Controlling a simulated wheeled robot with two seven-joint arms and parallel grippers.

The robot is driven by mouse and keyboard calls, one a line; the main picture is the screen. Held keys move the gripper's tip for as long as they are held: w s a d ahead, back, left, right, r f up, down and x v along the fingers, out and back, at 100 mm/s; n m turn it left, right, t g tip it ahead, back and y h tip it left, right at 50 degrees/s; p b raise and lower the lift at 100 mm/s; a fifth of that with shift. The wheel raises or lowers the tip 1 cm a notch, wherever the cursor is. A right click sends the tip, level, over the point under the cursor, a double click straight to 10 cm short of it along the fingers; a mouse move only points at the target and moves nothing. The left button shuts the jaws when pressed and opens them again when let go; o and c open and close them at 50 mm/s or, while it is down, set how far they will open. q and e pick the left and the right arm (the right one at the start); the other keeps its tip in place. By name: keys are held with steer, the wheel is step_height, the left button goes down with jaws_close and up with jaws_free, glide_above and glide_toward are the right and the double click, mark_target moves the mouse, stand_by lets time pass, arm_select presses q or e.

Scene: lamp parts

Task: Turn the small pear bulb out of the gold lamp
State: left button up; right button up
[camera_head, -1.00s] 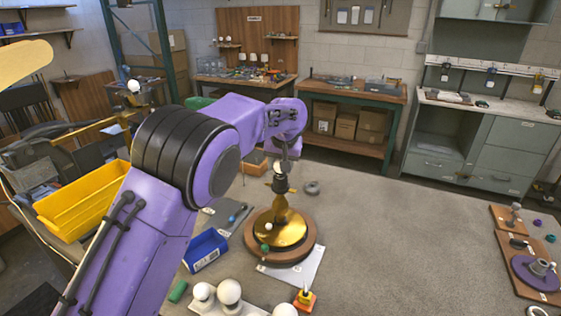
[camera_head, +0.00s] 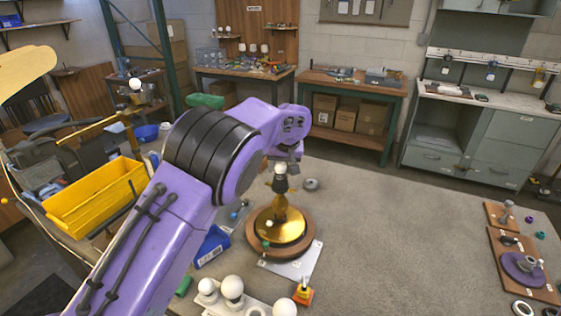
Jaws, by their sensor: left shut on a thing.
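The gold lamp (camera_head: 282,222) stands upright on a round wooden base, with a dark socket at its top. The small pear bulb (camera_head: 280,168) shows as a pale white shape on the socket. My left gripper (camera_head: 282,167) comes down from the purple wrist above the lamp and is shut on the bulb, still in line with the socket. The fingertips are small and partly hidden, and whether the bulb's thread is clear of the socket cannot be seen. My right gripper is out of view.
A white sheet (camera_head: 299,266) lies under the lamp. Round white bulbs (camera_head: 232,287) stand at the front edge, near a small orange-yellow item (camera_head: 303,292). The table's right middle is clear.

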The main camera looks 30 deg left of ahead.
arm_select(q)
steer(key=shift+r+n+g+p, duration=0.3)
steer(key=shift+n+p, duration=0.4)
steer(key=shift+p, duration=0.95)
steer(key=shift+w+a+f+n+y, duration=0.15)
steer(key=shift+n+y, duration=0.25)
steer(key=shift+n, duration=0.4)
steer(key=shift+n+g, duration=0.5)
steer(key=shift+n, duration=0.1)
steer(key=shift+f, duration=0.1)
steer(key=shift+n+g, duration=0.3)
steer(key=shift+n, duration=0.6)
steer(key=shift+r, duration=0.2)
steer(key=shift+r, duration=0.3)
steer(key=shift+r, duration=0.35)
steer(key=shift+s+r, duration=0.2)
steer(key=shift+r, duration=1.35)
